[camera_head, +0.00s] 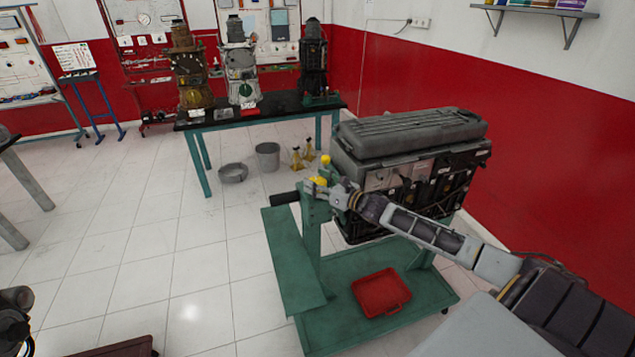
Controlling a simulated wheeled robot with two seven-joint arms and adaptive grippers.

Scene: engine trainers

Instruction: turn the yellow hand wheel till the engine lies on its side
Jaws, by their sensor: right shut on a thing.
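The engine (410,165) is a large grey and black block mounted on a green wheeled stand (290,265). Its ribbed grey cover faces up and it looks about level. The yellow hand wheel (319,181) is small in view at the stand's left post, mostly hidden behind my right gripper. My right gripper (328,188) reaches in from the right across the front of the engine and is shut on the hand wheel. My left gripper is not in view; a dark part at the lower left edge is unclear.
A red tray (381,292) lies on the stand's base. Behind, a green-legged table (262,113) carries several engines. A grey bucket (268,156), a basin (233,173) and yellow bottles (297,158) stand on the floor. A red wall is close behind the engine.

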